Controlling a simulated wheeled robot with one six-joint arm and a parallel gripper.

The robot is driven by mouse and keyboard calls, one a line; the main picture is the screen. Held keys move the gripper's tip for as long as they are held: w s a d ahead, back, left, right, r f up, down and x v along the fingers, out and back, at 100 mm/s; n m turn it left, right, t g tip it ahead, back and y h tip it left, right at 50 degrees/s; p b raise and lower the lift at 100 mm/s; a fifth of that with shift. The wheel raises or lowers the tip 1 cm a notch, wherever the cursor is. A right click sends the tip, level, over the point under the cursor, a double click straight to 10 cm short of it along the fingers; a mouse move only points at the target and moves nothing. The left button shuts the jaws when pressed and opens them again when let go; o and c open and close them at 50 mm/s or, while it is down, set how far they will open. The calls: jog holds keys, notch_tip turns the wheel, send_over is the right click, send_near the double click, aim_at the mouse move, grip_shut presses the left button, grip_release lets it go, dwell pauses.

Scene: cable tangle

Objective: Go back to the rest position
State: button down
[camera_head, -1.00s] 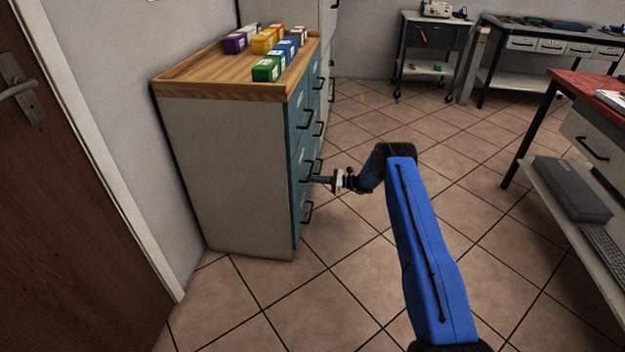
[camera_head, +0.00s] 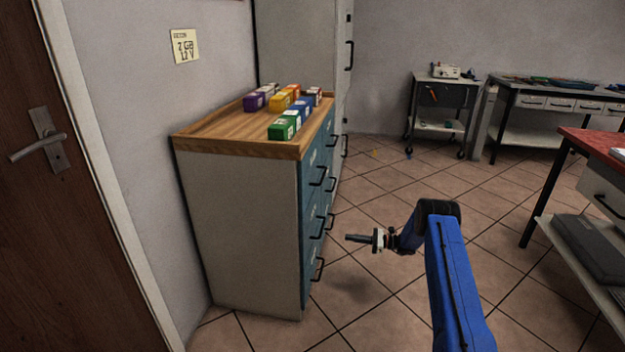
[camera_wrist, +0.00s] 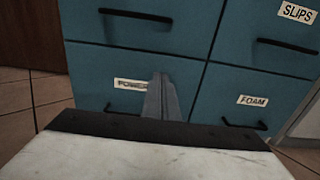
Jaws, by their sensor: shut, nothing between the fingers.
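My gripper (camera_head: 350,239) is shut and empty. In the head view it points left toward the drawer cabinet (camera_head: 245,225) and stands apart from its teal drawer fronts, with bare floor between. In the wrist view my gripper (camera_wrist: 162,98) shows as closed grey fingers in front of the lower drawers. They partly cover a drawer label (camera_wrist: 133,84). Other labels read FOAM (camera_wrist: 253,101) and SLIPS (camera_wrist: 297,12). The drawers in view look closed.
Several coloured boxes (camera_head: 284,130) stand on the cabinet's wooden top. A door (camera_head: 60,200) is at the left. A red-topped workbench (camera_head: 597,140) is at the right, and a trolley (camera_head: 440,108) stands at the back. Tiled floor is open in the middle.

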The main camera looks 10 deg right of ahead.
jog(key=s+a+r+n+g+h, duration=0.1)
jog(key=a+r+n, duration=0.1)
jog(key=r, duration=0.4)
jog(key=s+a+r+n+g, duration=0.1)
jog(key=s+r+g, duration=0.1)
jog(key=r, duration=0.4)
jog(key=s+a+r+n+g+h, duration=0.1)
jog(key=s+a+r+n+h, duration=0.25)
jog(key=s+r, duration=0.85)
jog(key=s+a+r+n+g+h, duration=0.25)
jog(key=s+r+n, duration=0.25)
jog(key=s+r, duration=0.8)
jog(key=s+d+r+n+t+h, duration=0.1)
jog(key=s+r+n+h, duration=0.3)
jog(key=s, duration=0.7)
jog(key=s+r+n+t+h, duration=0.1)
jog(key=s+r+h, duration=0.1)
jog(key=s+r, duration=0.65)
jog(key=s+d+f+n+t+h, duration=0.2)
jog(key=s+d, duration=0.1)
jog(key=s, duration=0.8)
jog(key=s+d+f+n+t+h, duration=0.1)
jog(key=s+d+f+n+h, duration=0.1)
jog(key=s, duration=0.9)
jog(key=shift+s+d+f+n+t, duration=0.25)
jog(key=shift+d+f+n+t, duration=0.1)
jog(key=shift+d+f+n, duration=0.3)
